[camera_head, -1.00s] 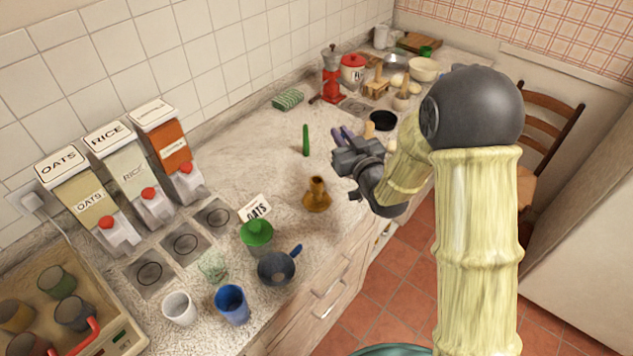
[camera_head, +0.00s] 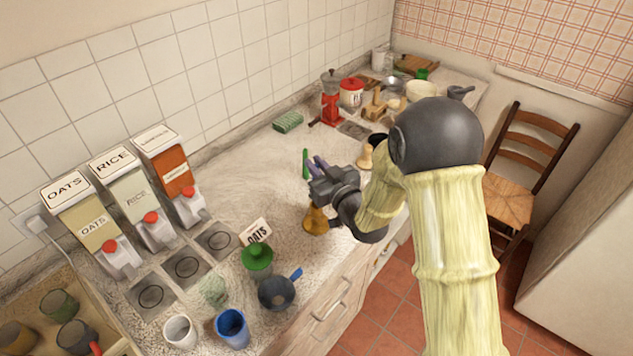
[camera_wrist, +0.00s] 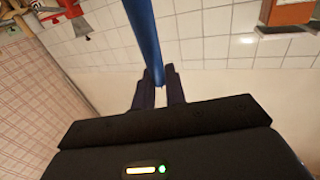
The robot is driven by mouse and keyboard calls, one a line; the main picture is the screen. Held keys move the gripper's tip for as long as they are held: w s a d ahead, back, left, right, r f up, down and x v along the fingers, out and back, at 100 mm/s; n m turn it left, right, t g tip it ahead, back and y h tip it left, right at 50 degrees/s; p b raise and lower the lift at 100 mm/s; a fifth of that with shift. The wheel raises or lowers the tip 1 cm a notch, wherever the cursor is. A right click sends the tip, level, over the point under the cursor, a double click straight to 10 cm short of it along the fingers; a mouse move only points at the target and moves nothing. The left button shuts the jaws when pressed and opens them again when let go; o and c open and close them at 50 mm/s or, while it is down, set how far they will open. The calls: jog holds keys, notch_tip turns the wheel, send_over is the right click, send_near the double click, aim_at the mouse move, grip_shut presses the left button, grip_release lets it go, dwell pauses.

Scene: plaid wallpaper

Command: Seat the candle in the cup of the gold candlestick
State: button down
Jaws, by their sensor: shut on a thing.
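The gold candlestick (camera_head: 314,220) stands on the counter, its upper part partly covered by my gripper in the head view. My gripper (camera_head: 316,164) is at the candlestick's upper right in that picture, with its fingers pointing up and left. In the wrist view, my gripper (camera_wrist: 161,84) is shut on a long blue candle (camera_wrist: 143,35), which runs from the fingertips to the top edge. I cannot make out the candle clearly in the head view. The candle and the cup do not visibly meet.
A slim green object (camera_head: 305,162) stands just behind the gripper. Dispensers (camera_head: 90,225) line the wall.

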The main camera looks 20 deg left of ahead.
jog(key=shift+f, duration=0.4)
jog(key=shift+f+p, duration=0.45)
jog(key=shift+f, duration=1.65)
jog(key=shift+f, duration=0.1)
jog(key=c, duration=1.5)
grip_release()
jog(key=shift+o, duration=0.2)
